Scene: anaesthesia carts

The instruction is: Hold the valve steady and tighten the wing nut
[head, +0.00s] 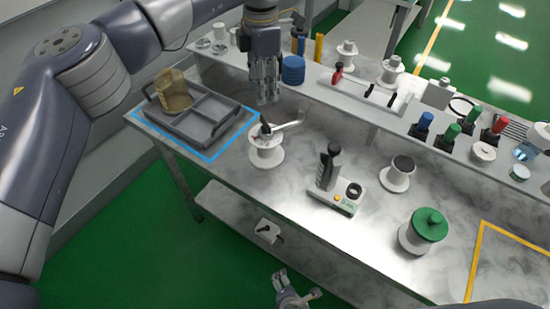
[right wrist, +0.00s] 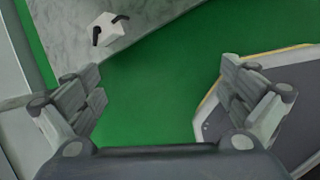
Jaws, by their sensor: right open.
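A white, spool-shaped fitting (head: 265,157) with a grey lever and a black knob on top stands upright on the marble bench; it looks like the valve, but I cannot be sure. My left gripper (head: 266,100) points down just above and behind it, apart from its body; the gap between its fingers is unclear. A small white block with two black wings (head: 268,231), possibly the wing nut, shows below the bench top and in the right wrist view (right wrist: 107,29). My right gripper (head: 295,294) is open and empty, low in front of the bench; its fingers also show in its wrist view (right wrist: 158,100).
A grey divided tray (head: 205,138) holding a tan container (head: 174,90) sits in a blue outline at left. A black-handled device (head: 335,192), a white spool (head: 397,177) and a green-topped spool (head: 426,228) stand to the right. A raised back shelf carries several fittings.

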